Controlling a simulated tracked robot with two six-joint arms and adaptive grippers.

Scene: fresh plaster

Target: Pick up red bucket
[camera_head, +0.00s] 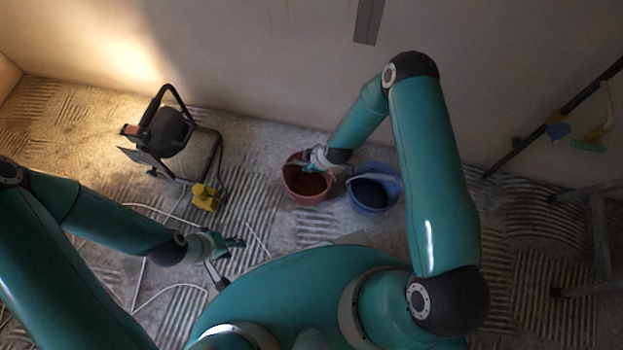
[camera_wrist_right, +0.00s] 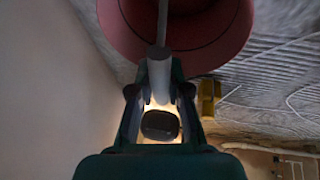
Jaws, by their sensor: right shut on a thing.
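The red bucket (camera_head: 305,189) stands on the ridged floor in the middle of the head view, with dark red contents inside. My right gripper (camera_head: 312,163) is at its upper rim and is shut on its handle. In the right wrist view the bucket (camera_wrist_right: 205,50) fills the top. Its pale handle grip (camera_wrist_right: 160,80) lies between the fingers of my right gripper (camera_wrist_right: 160,100). I cannot tell whether the bucket touches the floor. My left gripper (camera_head: 238,243) is at the lower left, away from the bucket, with its fingers apart and empty.
A blue bucket (camera_head: 371,193) stands just right of the red one. A work lamp (camera_head: 166,132) on a stand is at the left, with a yellow object (camera_head: 206,197) beside it and white cables on the floor. A wall is behind; a dark rail leans at the right.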

